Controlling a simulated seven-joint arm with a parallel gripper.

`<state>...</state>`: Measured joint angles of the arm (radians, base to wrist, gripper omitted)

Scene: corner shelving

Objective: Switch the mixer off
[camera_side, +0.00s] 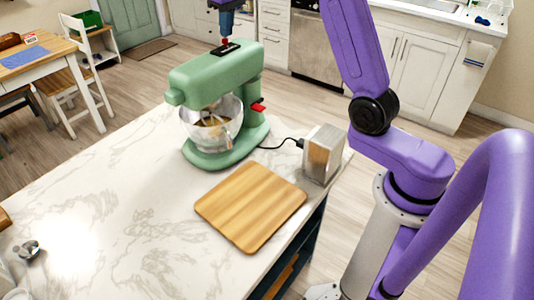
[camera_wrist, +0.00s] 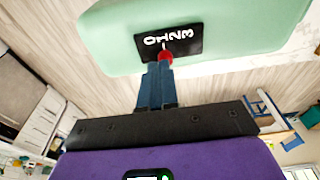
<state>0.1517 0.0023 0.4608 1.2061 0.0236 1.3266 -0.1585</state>
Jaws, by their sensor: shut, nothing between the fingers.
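The mint-green mixer (camera_side: 210,75) stands upright on the marble counter with a whisk in its metal bowl (camera_side: 212,122). On top of its head is a black panel (camera_side: 225,48), which shows white markings in the wrist view (camera_wrist: 185,40). A small red knob (camera_wrist: 166,58) sits at the panel's edge; it also shows in the side view (camera_side: 226,41). A red lever (camera_side: 258,107) is on the mixer's side. My gripper (camera_side: 225,34) points down above the panel, blue fingers shut and empty. In the wrist view its fingertips (camera_wrist: 157,64) are right at the red knob; contact is unclear.
A wooden cutting board (camera_side: 250,206) lies in front of the mixer. A metal toaster-like box (camera_side: 322,152) stands to its right, with a black cord (camera_side: 280,144) running between them. The marble counter (camera_side: 110,220) is mostly clear at the left.

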